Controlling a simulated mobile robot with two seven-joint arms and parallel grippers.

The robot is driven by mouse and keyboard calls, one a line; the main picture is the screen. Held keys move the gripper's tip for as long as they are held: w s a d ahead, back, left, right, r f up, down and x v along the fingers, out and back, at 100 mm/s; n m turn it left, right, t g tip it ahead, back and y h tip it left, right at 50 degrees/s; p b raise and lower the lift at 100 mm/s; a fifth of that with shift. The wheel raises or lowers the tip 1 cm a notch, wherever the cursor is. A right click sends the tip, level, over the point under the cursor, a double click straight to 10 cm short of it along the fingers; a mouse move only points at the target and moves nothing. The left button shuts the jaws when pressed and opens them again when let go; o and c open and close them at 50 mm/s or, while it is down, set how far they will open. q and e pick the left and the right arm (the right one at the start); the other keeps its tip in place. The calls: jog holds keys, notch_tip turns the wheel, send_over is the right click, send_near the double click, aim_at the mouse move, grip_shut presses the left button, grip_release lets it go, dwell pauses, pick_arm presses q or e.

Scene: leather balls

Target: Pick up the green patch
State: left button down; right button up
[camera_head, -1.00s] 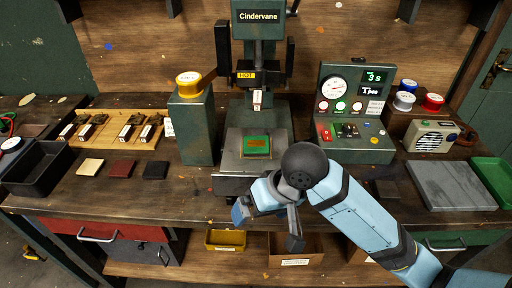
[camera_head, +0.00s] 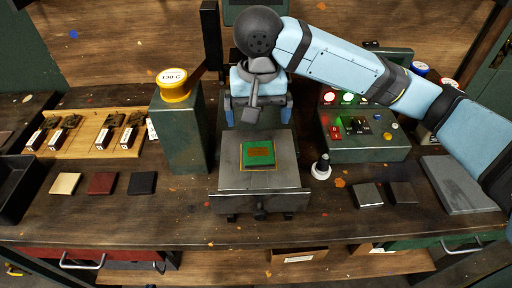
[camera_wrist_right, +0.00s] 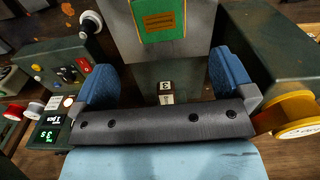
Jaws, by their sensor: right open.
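The green patch (camera_head: 259,153), with a brown marked rectangle on top, lies flat on the grey press plate (camera_head: 231,180). It also shows at the top of the right wrist view (camera_wrist_right: 158,18). My right gripper (camera_head: 258,114) is open and empty, over the press behind the patch, its fingers apart and not touching it. In the right wrist view my right gripper (camera_wrist_right: 164,76) has a wide gap between its blue fingers. My arm hides much of the press column. My left gripper is not in view.
A green post with a yellow-rimmed cap (camera_head: 174,85) stands left of the press. A control box (camera_head: 364,135) and a small black-handled stamp (camera_head: 321,167) are at the right. Three leather squares (camera_head: 102,183) lie at the left. The bench front is mostly clear.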

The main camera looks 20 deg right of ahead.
send_over(259, 152)
jog(key=f, duration=0.6)
jog(key=shift+s+a+f+b, duration=0.1)
jog(key=shift+s+a+b, duration=0.05)
jog(key=shift+a+b, duration=0.15)
jog(key=f, duration=0.5)
jog(key=shift+w+d+f+b, duration=0.1)
jog(key=shift+w+d+b, duration=0.15)
jog(key=shift+b, duration=0.1)
jog(key=c, duration=0.9)
